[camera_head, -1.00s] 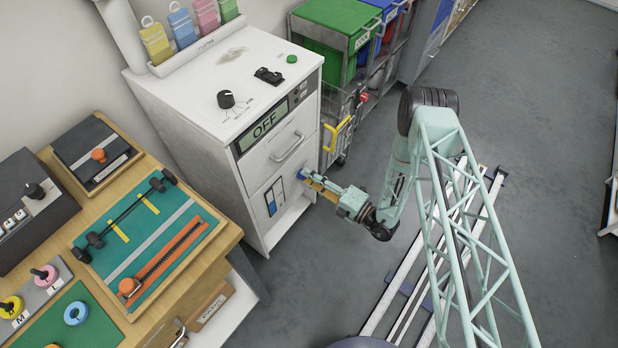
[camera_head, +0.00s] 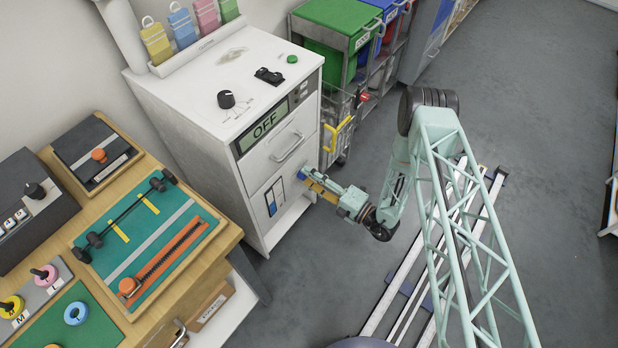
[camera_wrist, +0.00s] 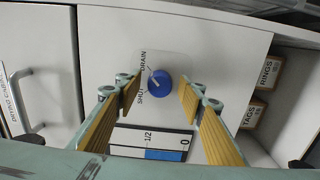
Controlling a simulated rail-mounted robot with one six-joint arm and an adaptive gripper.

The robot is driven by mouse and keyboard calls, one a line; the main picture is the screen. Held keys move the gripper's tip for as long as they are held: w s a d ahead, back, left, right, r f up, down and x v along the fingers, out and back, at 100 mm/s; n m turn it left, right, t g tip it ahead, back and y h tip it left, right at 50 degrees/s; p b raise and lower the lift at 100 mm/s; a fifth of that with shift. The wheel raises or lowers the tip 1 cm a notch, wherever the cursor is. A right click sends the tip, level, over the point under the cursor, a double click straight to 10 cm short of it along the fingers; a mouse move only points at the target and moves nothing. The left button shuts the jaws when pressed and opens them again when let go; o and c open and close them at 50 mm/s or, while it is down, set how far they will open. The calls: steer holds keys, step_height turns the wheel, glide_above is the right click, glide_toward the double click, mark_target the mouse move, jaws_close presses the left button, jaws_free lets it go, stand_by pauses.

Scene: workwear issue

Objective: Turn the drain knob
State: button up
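The blue drain knob (camera_wrist: 158,83) sits on a white front panel between the printed words SHUT and DRAIN. A pale pointer mark shows on it, on the side of the lettering. In the head view the knob (camera_head: 303,174) shows as a small blue spot on the machine's lower front. My gripper (camera_wrist: 160,95) is open, with one yellow-padded finger on each side of the knob and a gap to it on both sides. In the head view my gripper (camera_head: 316,183) points at the panel, close to the knob. Whether the fingertips reach the knob's depth is unclear.
A level gauge (camera_wrist: 150,141) with a blue fill is beside the knob. The white machine (camera_head: 190,110) has a display reading OFF (camera_head: 265,126) and a drawer handle (camera_head: 289,147). A wooden workbench (camera_head: 225,238) stands left. A cart with a yellow handle (camera_head: 331,138) is behind my gripper.

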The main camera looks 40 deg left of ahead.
steer(key=shift+d, duration=0.15)
steer(key=d, duration=1.1)
steer(key=shift+s+d, duration=0.2)
steer(key=shift+d, duration=0.15)
stand_by(0.4)
stand_by(0.3)
